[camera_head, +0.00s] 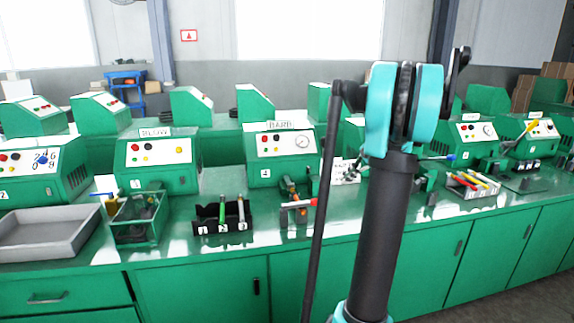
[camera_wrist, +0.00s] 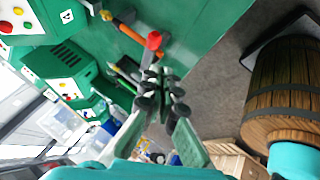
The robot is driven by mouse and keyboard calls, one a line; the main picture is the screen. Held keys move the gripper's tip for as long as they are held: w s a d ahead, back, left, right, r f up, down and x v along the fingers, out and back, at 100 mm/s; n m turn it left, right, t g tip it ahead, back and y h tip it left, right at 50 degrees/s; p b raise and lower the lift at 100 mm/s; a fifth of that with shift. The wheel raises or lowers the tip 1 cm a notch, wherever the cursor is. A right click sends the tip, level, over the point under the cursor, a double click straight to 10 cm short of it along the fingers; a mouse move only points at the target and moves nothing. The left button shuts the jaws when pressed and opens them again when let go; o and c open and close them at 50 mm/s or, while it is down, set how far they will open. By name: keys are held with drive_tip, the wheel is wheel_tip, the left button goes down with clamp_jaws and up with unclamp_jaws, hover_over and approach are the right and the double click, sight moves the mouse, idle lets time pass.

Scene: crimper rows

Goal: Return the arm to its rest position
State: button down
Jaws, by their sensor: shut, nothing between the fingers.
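My gripper (camera_wrist: 162,92) shows in the wrist view, with its dark padded fingertips together and nothing between them. It is off the bench, beside the green cabinet front and above the grey floor. A red-ended tool with an orange part (camera_wrist: 130,33) lies beyond the fingertips on the bench; I cannot tell the gap. In the head view my arm stands raised in front of the bench, with a black link and a teal joint. My gripper cannot be made out there.
A green bench (camera_head: 205,284) with machines runs across the head view. On it are a grey tray (camera_head: 52,240), a green bin (camera_head: 137,232) and a black holder (camera_head: 222,226) with tools. A wooden barrel (camera_wrist: 285,90) stands at the right of the wrist view, near a wooden crate (camera_wrist: 232,160).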

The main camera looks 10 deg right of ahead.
drive_tip(key=s+a+f+m+h, duration=0.2)
drive_tip(key=s+a+f+m, duration=0.5)
drive_tip(key=s+a, duration=0.25)
drive_tip(key=s+a+f+m+h, duration=0.3)
drive_tip(key=s+a+f+m, duration=0.4)
drive_tip(key=a, duration=0.3)
drive_tip(key=s+a+f+m+h, duration=0.1)
drive_tip(key=s+f+m, duration=0.4)
drive_tip(key=s, duration=0.5)
drive_tip(key=shift+s+a+f+m+h, duration=0.3)
drive_tip(key=shift+a+m, duration=0.1)
drive_tip(key=shift+m, duration=0.5)
